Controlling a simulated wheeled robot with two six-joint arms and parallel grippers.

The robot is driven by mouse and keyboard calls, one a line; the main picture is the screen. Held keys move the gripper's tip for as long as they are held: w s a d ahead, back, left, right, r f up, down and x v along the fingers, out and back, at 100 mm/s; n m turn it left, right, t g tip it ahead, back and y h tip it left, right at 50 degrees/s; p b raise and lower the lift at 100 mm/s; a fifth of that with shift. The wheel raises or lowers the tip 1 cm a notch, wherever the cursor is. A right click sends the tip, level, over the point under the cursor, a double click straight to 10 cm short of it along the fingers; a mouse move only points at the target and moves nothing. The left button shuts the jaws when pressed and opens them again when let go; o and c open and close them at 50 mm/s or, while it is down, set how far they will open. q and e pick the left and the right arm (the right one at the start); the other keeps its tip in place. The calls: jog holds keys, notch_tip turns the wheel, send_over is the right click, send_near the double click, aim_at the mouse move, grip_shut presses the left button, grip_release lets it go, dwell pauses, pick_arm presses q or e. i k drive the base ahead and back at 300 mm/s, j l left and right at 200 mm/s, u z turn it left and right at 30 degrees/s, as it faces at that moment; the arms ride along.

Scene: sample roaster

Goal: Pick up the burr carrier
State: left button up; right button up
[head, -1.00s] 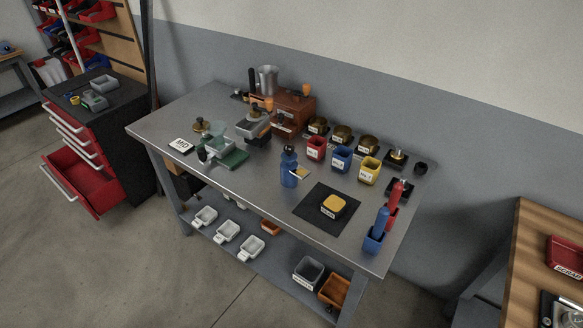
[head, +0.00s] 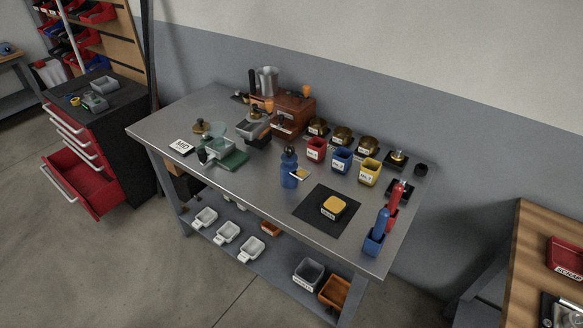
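I cannot tell for certain which part is the burr carrier. A small brass-topped part (head: 201,127) sits on the left of the grey workbench (head: 320,250), behind the MID card. Another small part with a brass knob (head: 398,157) stands on a dark square at the back right of the bench. Both look upright and nothing holds them. Neither of my grippers is in the head view.
A brown roaster (head: 291,112), a green tray (head: 235,159), a blue bottle (head: 289,170), red (head: 316,150), blue (head: 342,160) and yellow (head: 369,173) bins and a black mat (head: 312,204) occupy the bench. A red drawer (head: 80,185) stands open.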

aim_at(290, 172)
jog(key=i+j+z, duration=0.15)
jog(key=z, duration=0.2)
jog(key=i+j+z, duration=0.1)
jog(key=z, duration=0.25)
jog(key=j+z, duration=0.35)
jog(key=i+j, duration=0.1)
jog(key=j, duration=0.45)
jog(key=i+j+z, duration=0.15)
jog(key=j, duration=0.4)
jog(key=i+j, duration=0.1)
jog(key=j, duration=0.45)
jog(key=l+z, duration=0.05)
